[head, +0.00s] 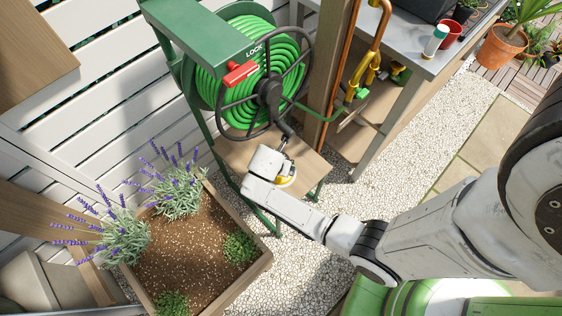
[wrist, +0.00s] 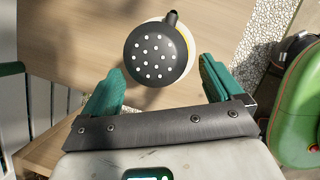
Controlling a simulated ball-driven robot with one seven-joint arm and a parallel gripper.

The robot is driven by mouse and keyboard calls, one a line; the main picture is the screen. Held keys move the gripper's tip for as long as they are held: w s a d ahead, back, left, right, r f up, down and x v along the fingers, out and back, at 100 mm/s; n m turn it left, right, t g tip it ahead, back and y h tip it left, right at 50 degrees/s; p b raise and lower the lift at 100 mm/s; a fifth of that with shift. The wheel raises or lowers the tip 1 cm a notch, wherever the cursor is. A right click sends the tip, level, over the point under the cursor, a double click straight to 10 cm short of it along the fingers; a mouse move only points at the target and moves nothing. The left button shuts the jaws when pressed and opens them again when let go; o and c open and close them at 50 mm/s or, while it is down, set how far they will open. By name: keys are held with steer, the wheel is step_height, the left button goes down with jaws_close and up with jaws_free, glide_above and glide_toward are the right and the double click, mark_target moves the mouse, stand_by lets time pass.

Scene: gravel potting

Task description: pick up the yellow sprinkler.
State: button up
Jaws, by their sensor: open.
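The yellow sprinkler (wrist: 158,52) lies on a wooden shelf (wrist: 75,50). In the wrist view it shows a round dark face with white dots, a short dark stub at the top and a thin white and yellow rim on its right. My gripper (wrist: 160,70) is open, with one green finger on each lower side of the sprinkler. I see a gap between the sprinkler and each finger. In the head view a bit of yellow (head: 286,180) shows at my gripper's end; the arm hides most of the sprinkler.
A hose reel (head: 235,75) with a dark wheel stands over the shelf, close to my gripper. A planter box (head: 262,262) with lavender is at lower left. A workbench (head: 410,60) and copper pipe (head: 372,35) are at upper right. Gravel (head: 430,150) lies open at right.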

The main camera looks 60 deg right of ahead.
steer(key=shift+w+d, duration=0.2)
steer(key=shift+d, duration=0.75)
steer(key=shift+b+x, duration=0.55)
steer(key=shift+x, duration=0.85)
steer(key=shift+a, duration=0.1)
steer(key=c, duration=1.3)
